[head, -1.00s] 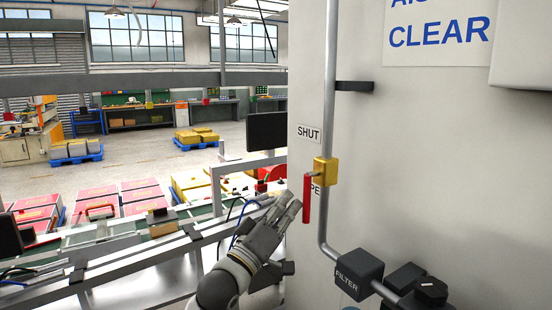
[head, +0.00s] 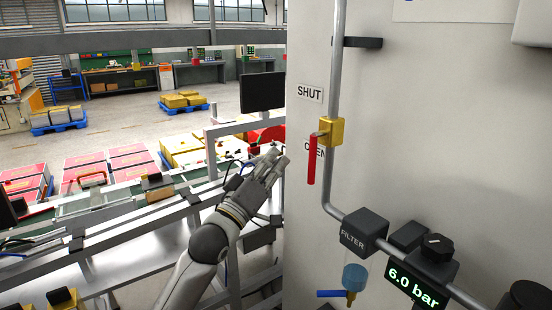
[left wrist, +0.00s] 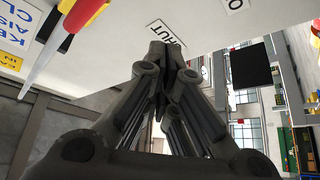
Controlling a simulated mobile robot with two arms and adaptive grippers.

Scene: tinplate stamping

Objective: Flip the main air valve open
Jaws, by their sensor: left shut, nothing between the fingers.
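The valve has a yellow body (head: 327,131) on a grey vertical pipe. Its red handle (head: 311,162) hangs straight down, over the OPEN label (head: 318,150), which it partly covers. The SHUT label (head: 309,92) is above. My left gripper (head: 280,162) is shut and empty, left of the handle with a small gap. In the left wrist view its closed fingers (left wrist: 168,70) point toward the SHUT label (left wrist: 166,33). My right gripper is out of view.
Below the valve the pipe bends right to a black filter (head: 363,231) and a display (head: 414,288) reading 6.0 bar. A blue bowl (head: 355,276) hangs under the filter. A dark monitor (head: 262,93) and conveyor frame lie left of the white cabinet wall.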

